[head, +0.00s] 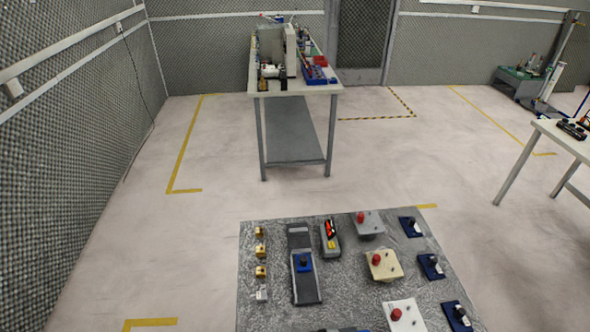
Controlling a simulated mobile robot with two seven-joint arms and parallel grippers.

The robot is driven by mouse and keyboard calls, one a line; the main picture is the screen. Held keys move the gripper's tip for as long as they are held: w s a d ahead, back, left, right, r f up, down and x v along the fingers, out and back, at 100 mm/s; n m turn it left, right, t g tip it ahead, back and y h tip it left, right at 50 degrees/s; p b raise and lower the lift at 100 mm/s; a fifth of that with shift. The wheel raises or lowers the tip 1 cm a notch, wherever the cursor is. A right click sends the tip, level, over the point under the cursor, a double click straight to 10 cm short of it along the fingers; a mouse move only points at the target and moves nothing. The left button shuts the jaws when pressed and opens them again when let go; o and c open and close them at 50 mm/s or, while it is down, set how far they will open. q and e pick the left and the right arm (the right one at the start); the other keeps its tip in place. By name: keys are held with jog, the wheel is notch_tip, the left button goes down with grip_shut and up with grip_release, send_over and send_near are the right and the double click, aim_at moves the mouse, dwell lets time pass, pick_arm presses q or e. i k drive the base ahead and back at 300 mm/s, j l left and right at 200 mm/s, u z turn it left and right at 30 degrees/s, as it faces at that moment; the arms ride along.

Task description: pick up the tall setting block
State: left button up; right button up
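A speckled grey slab (385,230) fills the lower middle of the head view with small parts on it. No part can be told for certain as the tall setting block. Several small brass blocks (260,250) stand in a column at the left, with a pale block (262,293) below them. A blue block with a dark knob (304,263) sits on a dark grey strip (307,288). Blue blocks with black knobs (432,266) line the right side. Neither gripper is in view.
Plates with red knobs, one grey (368,223), one cream (385,265), one white (403,315), stand right of centre. A grey holder with red and yellow parts (330,238) is beside the strip. A cluttered bench (295,160) stands behind. Another table (545,155) is at right.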

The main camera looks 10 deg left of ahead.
aim_at(261, 295)
jog(key=k+u, duration=0.15)
jog(key=u, duration=0.4)
jog(key=i, duration=0.15)
jog(key=j+z, duration=0.2)
jog(key=i+j+z, duration=0.2)
jog(key=z, duration=0.2)
jog(key=i+j+z, duration=0.2)
jog(key=z, duration=0.2)
jog(key=i+j+z, duration=0.1)
jog(key=j+z, duration=0.65)
jog(key=i+j, duration=0.05)
